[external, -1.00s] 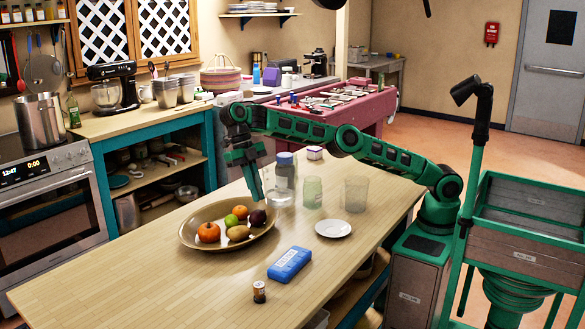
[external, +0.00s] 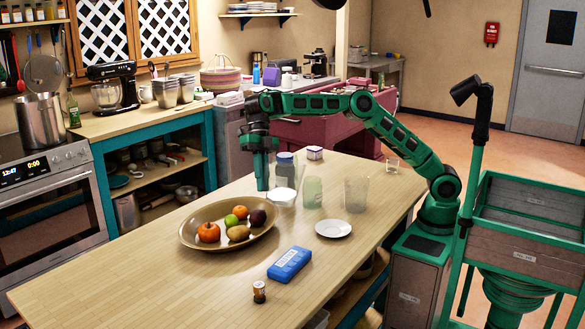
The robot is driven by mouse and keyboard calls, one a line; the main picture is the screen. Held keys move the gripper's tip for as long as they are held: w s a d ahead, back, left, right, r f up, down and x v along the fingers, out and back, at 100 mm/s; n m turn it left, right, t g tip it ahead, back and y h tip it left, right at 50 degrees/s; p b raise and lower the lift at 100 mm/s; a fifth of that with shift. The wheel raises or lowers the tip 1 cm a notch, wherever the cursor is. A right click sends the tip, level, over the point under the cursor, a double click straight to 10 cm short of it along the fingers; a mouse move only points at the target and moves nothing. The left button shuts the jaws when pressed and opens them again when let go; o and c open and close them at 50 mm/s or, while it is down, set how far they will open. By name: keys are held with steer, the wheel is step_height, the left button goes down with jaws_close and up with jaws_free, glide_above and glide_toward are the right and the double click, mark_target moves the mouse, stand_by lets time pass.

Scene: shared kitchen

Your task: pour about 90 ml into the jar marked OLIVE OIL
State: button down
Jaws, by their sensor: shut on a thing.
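My gripper (external: 263,186) points down over the wooden table, behind the fruit bowl. It is shut on what looks like a pale, partly clear vessel (external: 284,198) just right of its fingertips. The vessel's outline and contents are unclear. Behind it stands a clear jar with a dark blue lid (external: 285,158), partly hidden. To the right stand a greenish see-through vessel (external: 312,191) and a clear glass vessel (external: 356,194), both upright. No OLIVE OIL marking is readable, so I cannot tell which is that jar.
The fruit bowl (external: 192,238) is close in front of my gripper. A small white box (external: 314,153) and a clear container (external: 392,164) are farther back. The table's left front is clear.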

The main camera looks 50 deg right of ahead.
mark_target(274, 162)
steer(key=d+r+y, duration=0.1)
steer(key=d, duration=0.1)
steer(key=d+r+y, duration=0.2)
steer(key=shift+s+r+n, duration=0.2)
steer(key=shift+r+n, duration=0.1)
steer(key=shift+s+d+r+n+y, duration=0.15)
steer(key=shift+d+r+y, duration=0.15)
steer(key=shift+y, duration=0.3)
steer(key=shift+w+d+r+n+y, duration=0.1)
steer(key=shift+d+r+y, duration=0.2)
steer(key=shift+y, duration=0.3)
steer(key=shift+s+d+r+n+y, duration=0.15)
steer(key=shift+d+r+y, duration=0.15)
steer(key=shift+y, duration=0.3)
steer(key=shift+d+r+y, duration=0.5)
steer(key=shift+d+r, duration=0.05)
steer(key=shift+r, duration=0.1)
steer(key=shift+s+d+r+n+y, duration=0.15)
steer(key=shift+d+r+n+y, duration=0.25)
steer(key=shift+d+r+y, duration=0.6)
steer(key=shift+s+d+r+y, duration=0.1)
steer(key=shift+d+r+y, duration=0.3)
steer(key=shift+d+r, duration=0.35)
stand_by(1.4)
